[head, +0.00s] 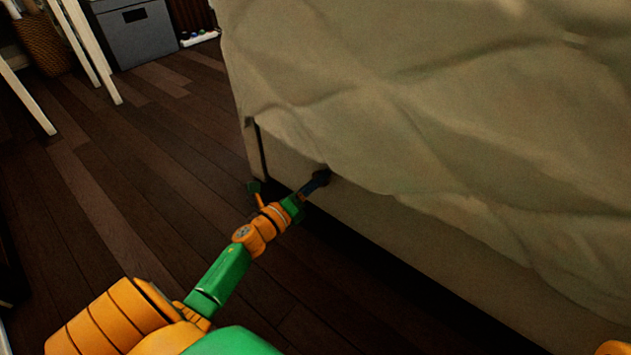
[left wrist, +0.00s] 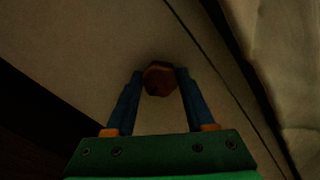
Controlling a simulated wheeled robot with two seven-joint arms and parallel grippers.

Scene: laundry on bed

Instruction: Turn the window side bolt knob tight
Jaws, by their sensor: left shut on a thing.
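The bolt knob (left wrist: 158,80) is a small brown, many-sided knob on the pale side panel of the bed (head: 400,225). In the left wrist view it sits between the blue fingertips of my left gripper (left wrist: 159,82), which is shut on it. In the head view my left gripper (head: 319,179) reaches the bed side below the hanging cover, and the fingers hide most of the knob there. The knob's turn angle cannot be told. My right gripper is not in view; only a small orange piece shows at the bottom right corner of the head view.
A beige cover (head: 430,90) hangs over the bed side, just above my left gripper. Dark wooden floor (head: 110,190) lies open to the left. A grey box (head: 135,35), a wicker basket (head: 45,45) and white furniture legs (head: 85,50) stand at the back left.

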